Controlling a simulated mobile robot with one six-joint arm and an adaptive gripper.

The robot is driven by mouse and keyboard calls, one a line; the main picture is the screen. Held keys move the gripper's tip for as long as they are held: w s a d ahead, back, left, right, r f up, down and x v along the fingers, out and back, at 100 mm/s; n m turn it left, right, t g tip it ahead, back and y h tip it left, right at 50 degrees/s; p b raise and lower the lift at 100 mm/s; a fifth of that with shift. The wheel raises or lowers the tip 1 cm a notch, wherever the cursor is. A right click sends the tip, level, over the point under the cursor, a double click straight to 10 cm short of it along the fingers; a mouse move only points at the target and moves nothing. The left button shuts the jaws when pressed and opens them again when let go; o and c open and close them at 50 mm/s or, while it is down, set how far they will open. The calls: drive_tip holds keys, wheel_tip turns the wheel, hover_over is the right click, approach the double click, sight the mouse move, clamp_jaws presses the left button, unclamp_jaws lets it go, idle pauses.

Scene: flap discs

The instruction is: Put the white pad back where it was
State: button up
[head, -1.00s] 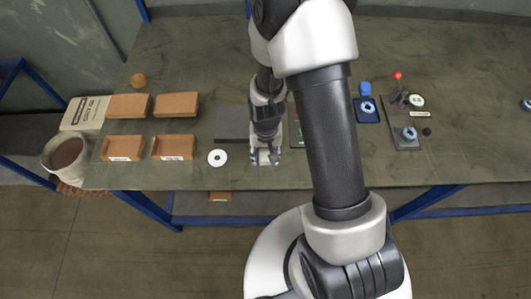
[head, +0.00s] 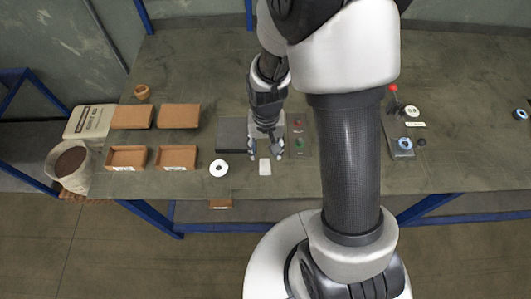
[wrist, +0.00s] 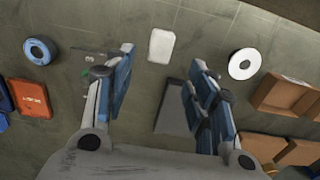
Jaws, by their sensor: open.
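The white pad (head: 265,167) lies flat on the table near its front edge, in front of the grey plate and to the right of the white disc. It also shows in the wrist view (wrist: 161,46), at the top between the fingertips. My gripper (head: 267,156) is open and empty. It is above the table, just behind the pad in the head view, and its fingers (wrist: 162,58) are spread wide in the wrist view. No finger appears to touch the pad.
The grey plate (head: 231,135) and a button panel (head: 298,135) lie behind the pad. The white disc (head: 218,168) and brown boxes (head: 176,158) are to the left. A fixture with a red-knobbed lever (head: 398,128) stands right of my arm. The table's front edge is close.

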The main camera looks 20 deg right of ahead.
drive_tip(key=s+r+n+t, duration=0.1)
drive_tip(key=s+r, duration=0.1)
drive_tip(key=r, duration=0.6)
drive_tip(key=s+r+n+t, duration=0.1)
drive_tip(key=s+r, duration=0.1)
drive_tip(key=r, duration=0.7)
drive_tip(key=s+r+n+t, duration=0.1)
drive_tip(key=s+r+t, duration=0.1)
drive_tip(key=s+r, duration=0.7)
drive_tip(key=shift+s+n+t, duration=0.3)
drive_tip(key=shift+s, duration=0.7)
